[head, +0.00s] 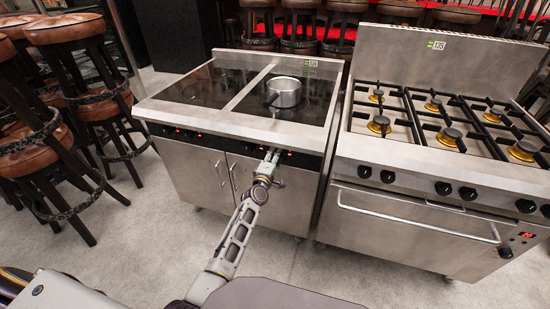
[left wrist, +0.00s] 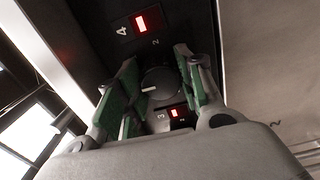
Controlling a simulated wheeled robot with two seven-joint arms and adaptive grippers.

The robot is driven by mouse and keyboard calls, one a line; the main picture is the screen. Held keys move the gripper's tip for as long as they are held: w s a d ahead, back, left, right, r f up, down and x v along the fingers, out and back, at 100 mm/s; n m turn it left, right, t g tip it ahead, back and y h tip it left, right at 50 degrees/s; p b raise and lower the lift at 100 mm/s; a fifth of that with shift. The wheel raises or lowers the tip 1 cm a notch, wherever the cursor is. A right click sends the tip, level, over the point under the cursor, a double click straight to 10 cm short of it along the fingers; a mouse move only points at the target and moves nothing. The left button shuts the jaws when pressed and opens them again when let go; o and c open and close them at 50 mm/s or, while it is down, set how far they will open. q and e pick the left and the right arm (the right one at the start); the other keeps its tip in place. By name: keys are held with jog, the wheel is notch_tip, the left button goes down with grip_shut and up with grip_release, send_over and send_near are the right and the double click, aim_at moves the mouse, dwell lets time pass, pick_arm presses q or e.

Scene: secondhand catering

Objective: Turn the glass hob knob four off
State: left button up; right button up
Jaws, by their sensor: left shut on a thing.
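The glass hob (head: 228,113) is a steel unit with a black glass top on the left. My left gripper (head: 270,158) reaches its front control strip. In the left wrist view, my left gripper (left wrist: 158,74) has its two green-padded fingers on either side of a round dark knob (left wrist: 160,84) with a pale pointer line, and is shut on it. A lit red display (left wrist: 148,20) marked 4 is near the knob on one side. Another lit red display (left wrist: 178,113) marked 3 is on the other side, partly behind the gripper. My right gripper is not in view.
A metal pot (head: 284,94) stands on the hob's right half. A gas range (head: 430,180) with several burners and front knobs stands to the right, across a narrow gap. Bar stools (head: 80,80) crowd the left. The floor (head: 130,240) in front is clear.

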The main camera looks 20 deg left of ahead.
pick_arm(q)
jog(key=shift+n, duration=0.3)
jog(key=o, duration=1)
jog(key=s, duration=1.2)
jog(key=shift+a, duration=0.2)
dwell(0.9)
